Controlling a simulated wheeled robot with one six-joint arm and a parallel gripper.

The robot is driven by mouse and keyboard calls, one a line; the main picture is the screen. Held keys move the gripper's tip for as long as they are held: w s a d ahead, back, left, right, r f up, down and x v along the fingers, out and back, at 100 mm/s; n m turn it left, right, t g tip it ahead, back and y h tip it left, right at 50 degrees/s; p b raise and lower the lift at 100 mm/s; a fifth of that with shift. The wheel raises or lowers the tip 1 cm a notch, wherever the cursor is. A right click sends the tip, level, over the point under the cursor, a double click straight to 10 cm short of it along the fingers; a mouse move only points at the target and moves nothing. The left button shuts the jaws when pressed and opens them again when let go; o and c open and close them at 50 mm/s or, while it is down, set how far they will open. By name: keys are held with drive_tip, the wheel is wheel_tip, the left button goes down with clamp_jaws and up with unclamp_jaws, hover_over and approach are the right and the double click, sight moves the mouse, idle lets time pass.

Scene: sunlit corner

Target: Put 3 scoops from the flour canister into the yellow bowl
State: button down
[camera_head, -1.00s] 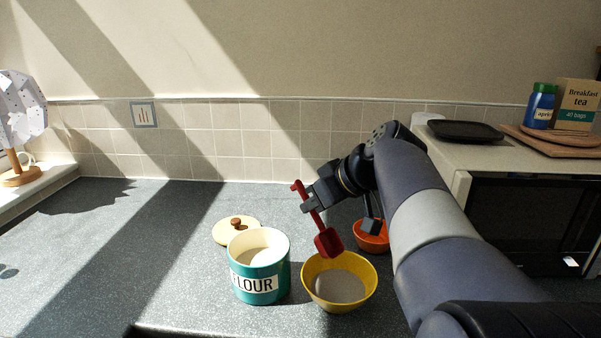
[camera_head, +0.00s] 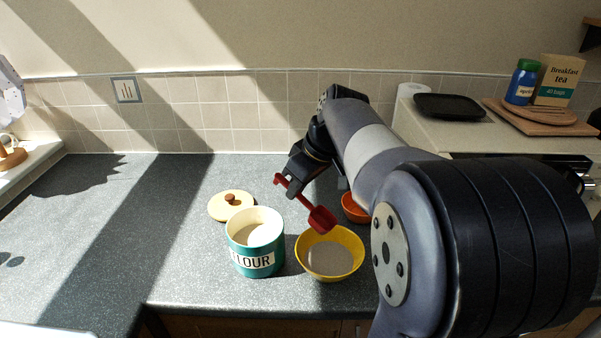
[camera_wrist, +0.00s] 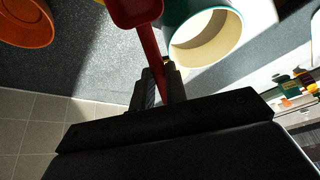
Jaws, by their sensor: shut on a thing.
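A red scoop (camera_head: 321,219) is held by its handle in my gripper (camera_head: 290,186), which is shut on it. The scoop's head is over the far rim of the yellow bowl (camera_head: 354,241), tilted; I cannot tell whether it holds anything. The yellow bowl has grey-looking flour in it. The teal and white flour canister (camera_head: 243,262) stands open just left of the bowl, with flour (camera_head: 252,234) inside. The wrist view shows the scoop (camera_wrist: 146,38) and the canister's rim (camera_wrist: 232,45) beside it.
The canister's cream lid (camera_head: 218,206) with a brown knob lies behind the canister. An orange bowl (camera_head: 353,208) is partly hidden behind my arm; it also shows in the wrist view (camera_wrist: 24,24). The counter at left is clear. The microwave stands at right.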

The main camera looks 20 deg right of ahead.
drive_tip(key=shift+w+a+f+g+h+p, duration=0.2)
drive_tip(key=shift+w+f+g+h+p, duration=0.15)
drive_tip(key=shift+g+p, duration=0.65)
drive_tip(key=shift+w+a+f+g+h+p, duration=0.2)
drive_tip(key=shift+w+g+h+p, duration=0.25)
drive_tip(key=shift+p, duration=1)
drive_tip(key=shift+w+a+f+g+h+p, duration=0.15)
drive_tip(key=shift+f+g+h+p, duration=0.25)
drive_tip(key=shift+f+g+p, duration=0.3)
drive_tip(key=shift+r, duration=0.1)
